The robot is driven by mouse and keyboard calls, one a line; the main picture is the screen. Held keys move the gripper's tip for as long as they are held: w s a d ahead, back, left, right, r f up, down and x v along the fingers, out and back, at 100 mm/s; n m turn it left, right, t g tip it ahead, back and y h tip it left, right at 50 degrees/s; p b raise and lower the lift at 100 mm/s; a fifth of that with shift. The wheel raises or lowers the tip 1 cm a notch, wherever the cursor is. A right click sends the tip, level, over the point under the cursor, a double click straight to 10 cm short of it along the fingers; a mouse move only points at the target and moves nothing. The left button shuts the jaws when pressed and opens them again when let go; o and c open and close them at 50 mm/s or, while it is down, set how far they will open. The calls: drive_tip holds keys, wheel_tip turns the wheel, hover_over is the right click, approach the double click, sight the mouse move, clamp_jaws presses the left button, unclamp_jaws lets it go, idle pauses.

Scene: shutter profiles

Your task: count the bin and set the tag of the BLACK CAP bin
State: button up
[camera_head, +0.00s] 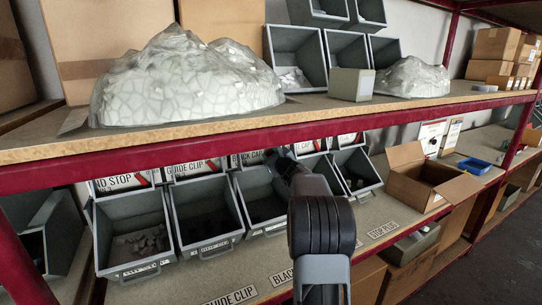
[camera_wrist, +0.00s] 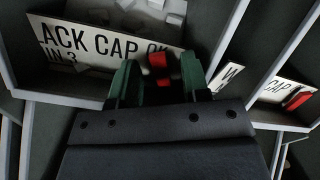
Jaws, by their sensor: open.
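The BLACK CAP tag (camera_head: 246,158) shows in part above its bin (camera_head: 257,188) in the head view, behind my arm. In the wrist view a white card (camera_wrist: 88,40) reads "ACK CAP OK" and "IN 3", its left end cut off. My gripper (camera_wrist: 158,76) is open, with its green fingers in front of the card's right part. A red piece (camera_wrist: 159,63) shows between the fingers; I cannot tell whether they touch it. Pale pieces (camera_wrist: 128,10) lie beyond the card. In the head view my arm hides my fingertips and part of the bin.
Grey bins stand left of it, including the GUIDE CLIP bin (camera_head: 207,215) and the END STOP bin (camera_head: 134,235). The upper shelf edge (camera_head: 260,133) runs over them. An open cardboard box (camera_head: 430,180) and blue tray (camera_head: 474,166) stand right. A second card (camera_wrist: 292,94) shows in the wrist view.

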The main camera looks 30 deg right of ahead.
clamp_jaws()
idle(0.3)
drive_tip(key=shift+s+d+r+m+p, duration=0.1)
drive_tip(key=shift+d+m+p, duration=0.55)
drive_tip(key=shift+m, duration=1.1)
drive_tip(key=shift+s+d+f+m+p, duration=0.1)
drive_tip(key=shift+d+m+p, duration=0.5)
drive_tip(key=shift+m, duration=1.2)
drive_tip(key=shift+d+r+m+p, duration=0.1)
drive_tip(key=shift+d+m+p, duration=0.2)
drive_tip(key=shift+m+p, duration=1.05)
drive_tip(key=shift+m+b, duration=0.35)
drive_tip(key=shift+m, duration=0.25)
unclamp_jaws()
